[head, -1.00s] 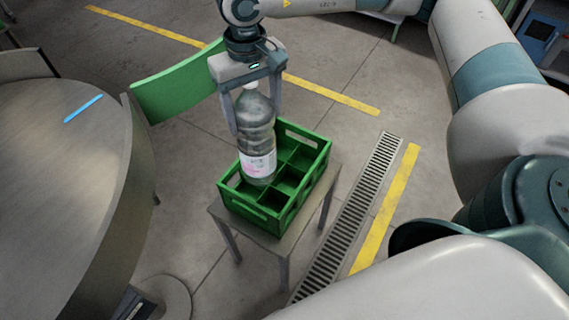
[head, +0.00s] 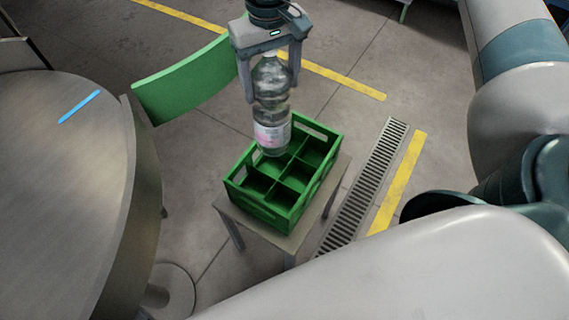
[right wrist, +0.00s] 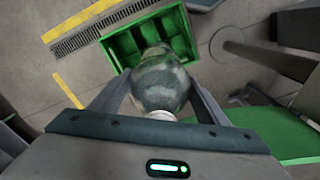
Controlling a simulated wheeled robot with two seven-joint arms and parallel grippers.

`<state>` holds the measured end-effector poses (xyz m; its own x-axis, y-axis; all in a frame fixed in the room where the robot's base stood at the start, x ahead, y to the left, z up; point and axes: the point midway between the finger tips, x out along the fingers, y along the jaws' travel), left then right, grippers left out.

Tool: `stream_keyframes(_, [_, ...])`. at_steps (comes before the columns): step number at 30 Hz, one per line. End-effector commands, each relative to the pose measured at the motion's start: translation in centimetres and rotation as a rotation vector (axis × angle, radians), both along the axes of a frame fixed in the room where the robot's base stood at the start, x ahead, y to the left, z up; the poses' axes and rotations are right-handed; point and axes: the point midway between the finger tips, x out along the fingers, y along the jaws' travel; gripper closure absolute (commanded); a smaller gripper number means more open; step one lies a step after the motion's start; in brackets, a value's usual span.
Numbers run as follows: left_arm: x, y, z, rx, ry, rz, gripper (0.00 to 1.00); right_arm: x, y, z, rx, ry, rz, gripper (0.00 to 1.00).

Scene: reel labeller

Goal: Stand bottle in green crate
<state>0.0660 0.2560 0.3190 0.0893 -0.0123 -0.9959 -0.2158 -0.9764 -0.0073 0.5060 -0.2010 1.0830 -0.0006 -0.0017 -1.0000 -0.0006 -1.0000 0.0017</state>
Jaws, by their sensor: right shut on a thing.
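A clear plastic bottle (head: 271,112) with a white and pink label hangs upright in my right gripper (head: 274,88), which is shut on its upper part. The green crate (head: 263,213) with several square compartments stands on a small grey stool. In the head view the bottle's base overlaps the crate's far compartments; it appears above them, and I cannot tell its exact height. My left gripper is not in view.
The small stool (head: 226,207) has little free top around the crate. A round table (head: 60,190) with a blue strip (head: 80,106) stands at the left. A green chair back (head: 185,85) is behind the crate. A floor grate (head: 362,185) runs to the right.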

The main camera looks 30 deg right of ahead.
Motion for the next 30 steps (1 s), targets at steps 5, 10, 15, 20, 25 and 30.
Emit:
stream_keyframes(5, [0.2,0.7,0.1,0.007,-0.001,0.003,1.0,0.0,0.0,0.2,0.002,-0.004,-0.005,0.94])
stream_keyframes(10, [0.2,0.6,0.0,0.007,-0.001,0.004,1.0,-0.3,-0.1,-0.1,0.002,-0.002,-0.025,0.94])
stream_keyframes(15, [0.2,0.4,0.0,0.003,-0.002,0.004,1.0,-1.0,-0.4,-0.5,0.002,-0.002,-0.073,0.94])
stream_keyframes(20, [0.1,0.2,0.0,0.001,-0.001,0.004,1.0,-1.9,-0.9,-1.1,0.002,0.0,-0.144,0.94])
stream_keyframes(25, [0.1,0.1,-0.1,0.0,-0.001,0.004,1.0,-2.9,-1.7,-1.7,0.003,0.001,-0.236,0.94])
stream_keyframes(30, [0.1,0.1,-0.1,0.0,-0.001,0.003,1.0,-3.9,-2.8,-2.2,0.002,-0.001,-0.333,0.94])
